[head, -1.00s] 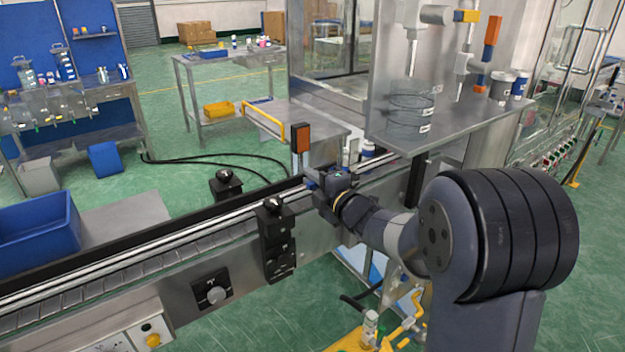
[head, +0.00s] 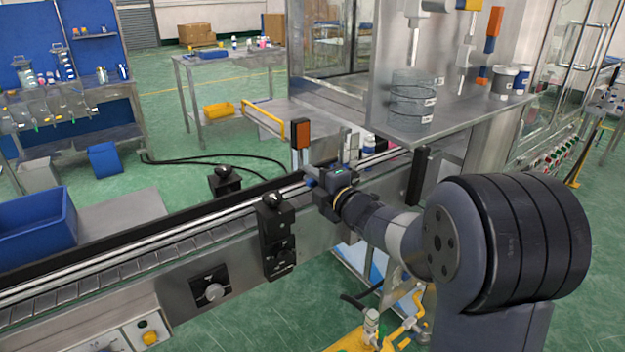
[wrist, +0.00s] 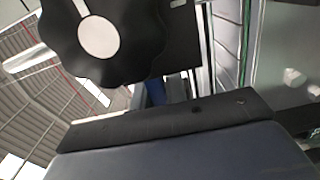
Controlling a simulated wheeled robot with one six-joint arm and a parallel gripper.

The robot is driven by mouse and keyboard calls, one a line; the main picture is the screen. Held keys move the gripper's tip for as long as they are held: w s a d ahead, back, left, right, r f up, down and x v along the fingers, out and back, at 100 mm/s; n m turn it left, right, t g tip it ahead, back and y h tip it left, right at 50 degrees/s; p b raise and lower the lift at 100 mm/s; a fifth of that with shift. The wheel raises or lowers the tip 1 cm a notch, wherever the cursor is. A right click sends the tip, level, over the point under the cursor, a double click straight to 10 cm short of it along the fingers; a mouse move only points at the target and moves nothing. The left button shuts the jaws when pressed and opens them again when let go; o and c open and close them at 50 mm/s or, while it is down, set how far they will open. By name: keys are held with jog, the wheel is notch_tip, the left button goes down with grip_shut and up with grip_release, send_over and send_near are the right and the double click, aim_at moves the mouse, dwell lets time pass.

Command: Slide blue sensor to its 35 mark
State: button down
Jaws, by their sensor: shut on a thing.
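The blue sensor (head: 309,181) is a small blue piece beside the conveyor rail, just below the orange reflector post; a strip of blue also shows in the wrist view (wrist: 156,93). My gripper (head: 317,184) is at the conveyor's near side, shut on the blue sensor, and hides most of it. In the wrist view my gripper (wrist: 165,118) shows as a dark bar across the lower half. The sensor's scale and its 35 mark cannot be read in either view.
A black clamp with a round knob (head: 272,200) stands left of my gripper; a large black knob (wrist: 100,38) fills the wrist view's top left. The orange block (head: 300,133) rises on a post behind. The conveyor (head: 130,262) runs left; a steel table (head: 450,112) overhangs at right.

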jog(key=c, duration=1.4)
grip_release()
jog(key=shift+c, duration=0.2)
jog(key=b+v, duration=0.1)
jog(key=v, duration=1)
jog(key=shift+w, duration=0.1)
